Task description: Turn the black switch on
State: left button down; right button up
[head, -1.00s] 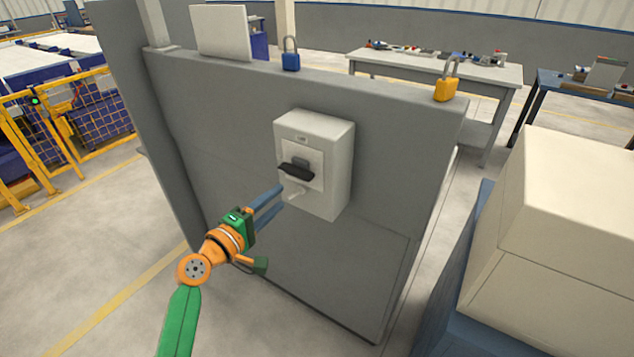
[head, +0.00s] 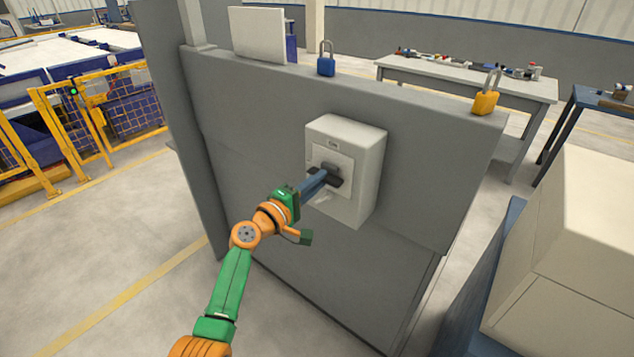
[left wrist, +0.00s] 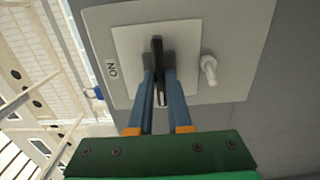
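The black switch (head: 333,176) is on the pale front plate of a grey box on the panel. Its handle lies roughly crosswise, below a label. The left wrist view shows the black switch (left wrist: 157,62) edge-on, with the label reading ON to its left. My left gripper (head: 328,177) is at the switch. In the left wrist view, its two blue fingers (left wrist: 159,78) lie on either side of the handle, closed in on it. The fingers hide part of the handle in the head view. My right gripper is not in view.
The switch box (head: 366,178) stands out from the grey panel (head: 250,130). A small white peg (left wrist: 208,68) sticks out beside the switch. A blue padlock (head: 325,64) and a yellow padlock (head: 485,100) stand on the panel's top edge. A large pale block (head: 575,240) is at the right.

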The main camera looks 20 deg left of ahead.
pick_arm(q)
jog(key=shift+f, duration=0.1)
jog(key=m+b, duration=0.3)
jog(key=shift+f, duration=0.2)
jog(key=m+b, duration=0.4)
jog(key=m, duration=0.2)
jog(key=shift+m, duration=0.3)
jog(key=m+b, duration=0.2)
jog(key=m, duration=0.2)
jog(key=shift+m, duration=0.3)
jog(key=shift+d+r+m+b, duration=0.1)
jog(key=shift+m+b, duration=0.5)
jog(key=shift+m, duration=1.2)
jog(key=c, duration=0.8)
grip_release()
jog(key=shift+r, duration=0.1)
jog(key=shift+c, duration=0.2)
